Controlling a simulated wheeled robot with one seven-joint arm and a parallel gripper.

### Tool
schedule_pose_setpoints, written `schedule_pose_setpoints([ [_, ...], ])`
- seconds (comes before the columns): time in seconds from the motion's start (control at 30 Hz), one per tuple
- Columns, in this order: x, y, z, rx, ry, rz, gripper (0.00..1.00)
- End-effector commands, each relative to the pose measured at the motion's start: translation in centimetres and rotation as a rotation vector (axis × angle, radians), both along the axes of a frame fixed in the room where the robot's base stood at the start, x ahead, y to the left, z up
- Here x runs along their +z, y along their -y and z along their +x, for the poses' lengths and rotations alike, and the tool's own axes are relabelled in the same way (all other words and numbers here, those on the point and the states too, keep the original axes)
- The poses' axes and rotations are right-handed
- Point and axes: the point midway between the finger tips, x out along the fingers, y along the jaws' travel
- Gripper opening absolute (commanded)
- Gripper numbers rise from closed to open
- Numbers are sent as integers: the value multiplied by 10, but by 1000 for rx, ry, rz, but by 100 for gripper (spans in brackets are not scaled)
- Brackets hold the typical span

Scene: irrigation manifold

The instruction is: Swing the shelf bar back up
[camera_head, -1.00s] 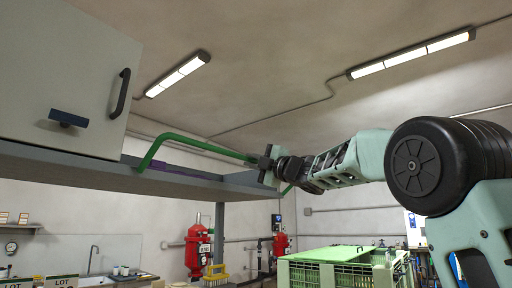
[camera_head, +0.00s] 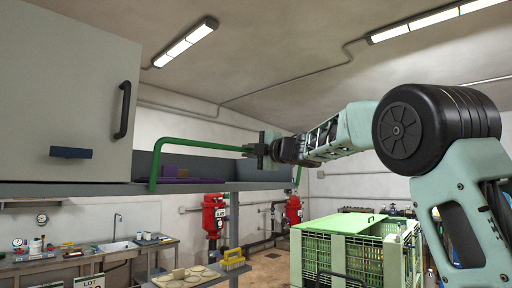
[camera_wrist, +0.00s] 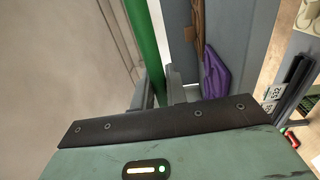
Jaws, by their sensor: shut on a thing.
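The green shelf bar (camera_head: 205,144) stands along the front of the grey shelf (camera_head: 230,186). Its left leg rises nearly upright from the shelf edge and its long rail runs right to my gripper (camera_head: 262,150). My gripper is shut on the rail near its right end. The right leg shows just beyond my gripper.
A grey cabinet with a black handle (camera_head: 123,110) and a blue handle (camera_head: 71,152) is at the left. A purple item (camera_head: 182,173) lies on the shelf behind the bar. A green crate (camera_head: 345,250) stands below right. Open air surrounds my arm.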

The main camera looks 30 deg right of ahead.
Motion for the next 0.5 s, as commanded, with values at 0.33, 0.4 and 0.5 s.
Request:
schedule_pose_setpoints([
  [0.33,3,-7,19,2,1,-1,0],
  [0.4,3,-8,20,2,1,-1,0],
  [0.5,3,-9,22,2,2,0,0],
])
